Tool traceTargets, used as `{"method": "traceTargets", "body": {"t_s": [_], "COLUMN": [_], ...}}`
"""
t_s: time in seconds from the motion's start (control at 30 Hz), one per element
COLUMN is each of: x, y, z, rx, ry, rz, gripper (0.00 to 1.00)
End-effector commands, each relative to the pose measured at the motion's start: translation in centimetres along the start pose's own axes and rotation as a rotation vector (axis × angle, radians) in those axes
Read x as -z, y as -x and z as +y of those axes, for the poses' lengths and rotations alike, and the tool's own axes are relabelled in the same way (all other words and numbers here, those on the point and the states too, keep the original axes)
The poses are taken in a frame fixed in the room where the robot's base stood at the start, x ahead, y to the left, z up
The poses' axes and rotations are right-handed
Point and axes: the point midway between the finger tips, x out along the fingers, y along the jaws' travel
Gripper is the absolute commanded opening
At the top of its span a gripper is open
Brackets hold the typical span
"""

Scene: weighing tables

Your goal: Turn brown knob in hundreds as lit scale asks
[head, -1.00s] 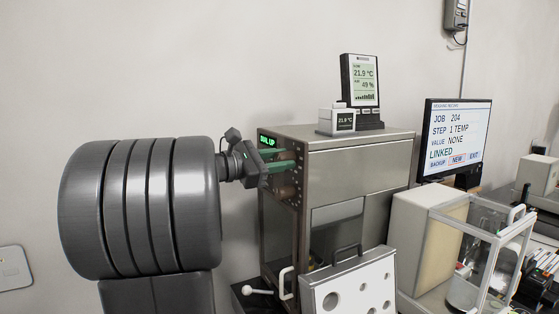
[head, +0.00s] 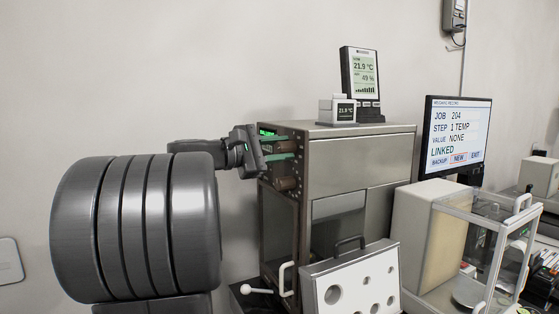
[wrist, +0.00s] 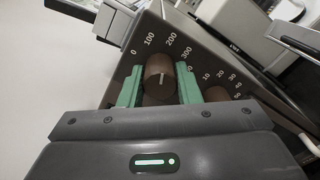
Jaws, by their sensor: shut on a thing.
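In the wrist view the brown knob (wrist: 160,80) sits between the green fingers of my gripper (wrist: 160,88), which is shut on it. A short pale mark shows on the knob's face. Around it are the marks 0, 100, 200 and 300; I cannot tell exactly which one the mark points to.
A second brown knob (wrist: 217,94) with tens marks sits close beside; it shows lower in the head view (head: 287,183). A monitor (head: 456,137) reads JOB 204, STEP 1 TEMP, VALUE NONE, LINKED. A holed white panel (head: 350,282) stands in front, beside a glass-sided balance (head: 480,240).

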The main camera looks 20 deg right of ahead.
Motion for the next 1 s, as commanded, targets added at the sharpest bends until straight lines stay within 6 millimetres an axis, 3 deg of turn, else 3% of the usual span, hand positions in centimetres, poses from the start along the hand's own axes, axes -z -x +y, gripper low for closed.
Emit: {"method": "traceTargets", "body": {"t_s": [0.4,0.93,0.97,1.0], "x": [0.14,0.08,0.08,0.08], "y": [0.00,0.00,0.00,0.00], "z": [-0.20,-0.10,-0.10,-0.09], "rx": [0.002,0.002,0.002,0.002], "ry": [-0.197,-0.223,-0.223,-0.223], "rz": [0.001,0.001,0.001,0.001], "gripper": [0.07,0.07,0.32,0.40]}}
